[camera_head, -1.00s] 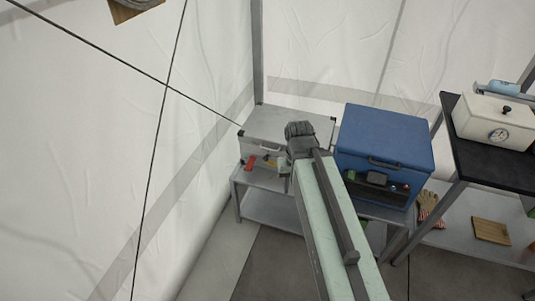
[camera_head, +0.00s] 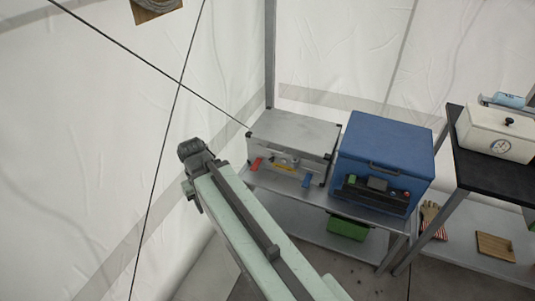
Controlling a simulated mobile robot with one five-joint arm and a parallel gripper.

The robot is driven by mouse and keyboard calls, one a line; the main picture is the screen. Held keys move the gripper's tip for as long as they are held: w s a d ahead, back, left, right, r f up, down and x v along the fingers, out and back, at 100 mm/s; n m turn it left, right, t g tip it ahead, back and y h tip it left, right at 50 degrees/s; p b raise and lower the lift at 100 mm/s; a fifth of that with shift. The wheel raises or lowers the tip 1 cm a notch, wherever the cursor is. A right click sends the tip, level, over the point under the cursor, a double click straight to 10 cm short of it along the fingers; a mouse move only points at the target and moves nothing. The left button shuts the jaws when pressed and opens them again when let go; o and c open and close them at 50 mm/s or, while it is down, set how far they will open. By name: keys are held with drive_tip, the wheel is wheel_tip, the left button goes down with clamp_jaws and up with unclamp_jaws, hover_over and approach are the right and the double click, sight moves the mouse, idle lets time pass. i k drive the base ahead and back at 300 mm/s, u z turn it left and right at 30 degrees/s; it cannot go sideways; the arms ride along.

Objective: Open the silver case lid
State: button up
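The silver case (camera_head: 293,132) stands on the left part of a metal bench, with its lid down. The end of my arm with my gripper (camera_head: 195,152) is to the left of the case in the picture, in front of the white tent wall, and apart from the case. The fingers are not clear behind the dark wrist, so I cannot tell whether they are open or shut.
A blue box (camera_head: 387,140) stands close to the right of the case. The bench (camera_head: 318,193) has a green box (camera_head: 348,229) on its lower shelf. A black table (camera_head: 493,165) with a white gauge box (camera_head: 497,135) is farther right. A dark cable crosses at left.

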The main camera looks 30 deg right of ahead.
sight(280, 132)
drive_tip(key=u, duration=0.1)
drive_tip(key=i, duration=0.85)
drive_tip(key=z, duration=0.1)
